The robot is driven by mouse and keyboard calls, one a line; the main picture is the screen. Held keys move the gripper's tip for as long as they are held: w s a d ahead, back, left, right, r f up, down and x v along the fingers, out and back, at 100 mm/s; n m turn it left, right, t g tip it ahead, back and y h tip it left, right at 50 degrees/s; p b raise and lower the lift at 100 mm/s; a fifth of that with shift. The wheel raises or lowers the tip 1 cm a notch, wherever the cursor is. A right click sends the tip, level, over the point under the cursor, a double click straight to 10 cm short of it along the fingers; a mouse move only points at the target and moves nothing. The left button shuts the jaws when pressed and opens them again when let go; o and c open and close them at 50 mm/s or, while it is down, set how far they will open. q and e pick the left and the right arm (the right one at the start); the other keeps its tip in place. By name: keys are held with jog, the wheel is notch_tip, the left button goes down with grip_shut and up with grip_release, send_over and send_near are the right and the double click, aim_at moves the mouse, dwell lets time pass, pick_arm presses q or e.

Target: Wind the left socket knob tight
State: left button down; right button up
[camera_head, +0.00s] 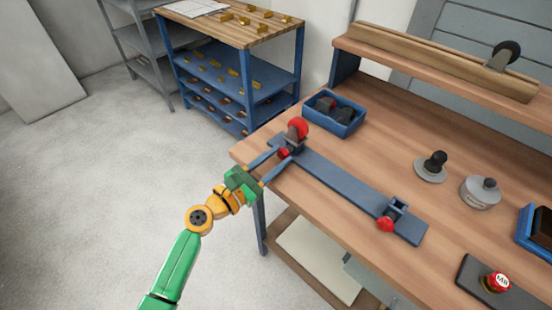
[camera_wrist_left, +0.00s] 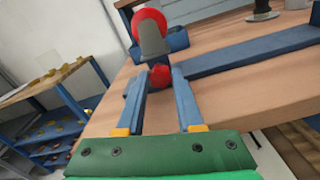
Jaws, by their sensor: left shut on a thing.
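The blue weld bar (camera_head: 345,180) lies along the bench with a socket at each end. The left socket knob (camera_head: 284,153) is small and red, low on the front of the left socket; it also shows in the left wrist view (camera_wrist_left: 160,75). My left gripper (camera_head: 281,156) comes from the left, with its two blue fingers on either side of this knob, shut on it. A grey part with a red round disc (camera_head: 298,127) stands upright in the left socket. The right socket (camera_head: 398,207) looks empty, with its own red knob (camera_head: 385,224). My right gripper is not in view.
A blue bin (camera_head: 335,126) with dark and red parts stands just behind the left socket. A black-knobbed grey disc (camera_head: 430,172), a grey round weight (camera_head: 480,193) and a red button box (camera_head: 497,283) are to the right. A raised shelf (camera_head: 440,68) runs along the back.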

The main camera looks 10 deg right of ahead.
pick_arm(q)
jog(key=shift+f+m+b, duration=0.25)
jog(key=shift+m+b, duration=0.15)
jog(key=shift+m, duration=0.8)
jog(key=shift+r+m, duration=0.2)
jog(key=shift+m, duration=0.8)
jog(key=c, duration=0.5)
grip_release()
jog(key=shift+c, duration=0.2)
